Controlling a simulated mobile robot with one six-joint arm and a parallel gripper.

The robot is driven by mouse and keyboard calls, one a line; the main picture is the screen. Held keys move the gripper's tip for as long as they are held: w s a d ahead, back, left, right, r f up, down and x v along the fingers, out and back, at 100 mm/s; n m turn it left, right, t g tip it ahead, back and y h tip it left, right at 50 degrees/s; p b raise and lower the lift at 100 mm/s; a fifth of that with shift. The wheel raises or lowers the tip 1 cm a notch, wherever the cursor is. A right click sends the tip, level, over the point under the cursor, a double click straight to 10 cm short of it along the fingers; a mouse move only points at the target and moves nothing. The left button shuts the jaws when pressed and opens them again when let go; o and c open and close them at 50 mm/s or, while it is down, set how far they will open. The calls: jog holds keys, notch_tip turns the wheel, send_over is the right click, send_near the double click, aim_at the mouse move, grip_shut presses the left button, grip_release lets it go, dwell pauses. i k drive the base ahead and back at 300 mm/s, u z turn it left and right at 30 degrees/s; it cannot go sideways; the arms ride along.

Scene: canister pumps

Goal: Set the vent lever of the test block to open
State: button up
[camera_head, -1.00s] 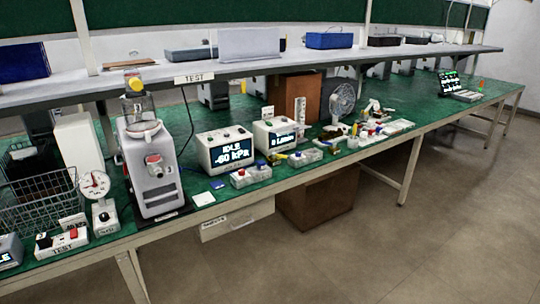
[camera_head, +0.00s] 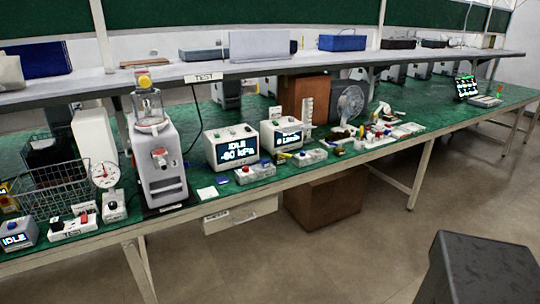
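The test block (camera_head: 73,228) is a small white block marked TEST on the front edge of the green bench, at the lower left. It carries a dark part and a red part on top; the lever's setting is too small to tell. A white block with a round dial gauge (camera_head: 105,175) stands just right of it. My gripper is not in view.
A blue-lit display box (camera_head: 17,235) and a wire basket (camera_head: 60,190) stand close to the test block. A tall grey pump machine (camera_head: 158,160) stands to the right, with display units (camera_head: 231,147) beyond. A grey shelf (camera_head: 250,66) runs above. Floor in front is clear, except a dark grey shape at lower right, likely mine.

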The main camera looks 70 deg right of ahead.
aim_at(279, 153)
jog(key=u, duration=0.45)
jog(key=k, duration=1.05)
jog(key=z, duration=1.3)
jog(key=i, duration=1.05)
jog(key=u, duration=0.15)
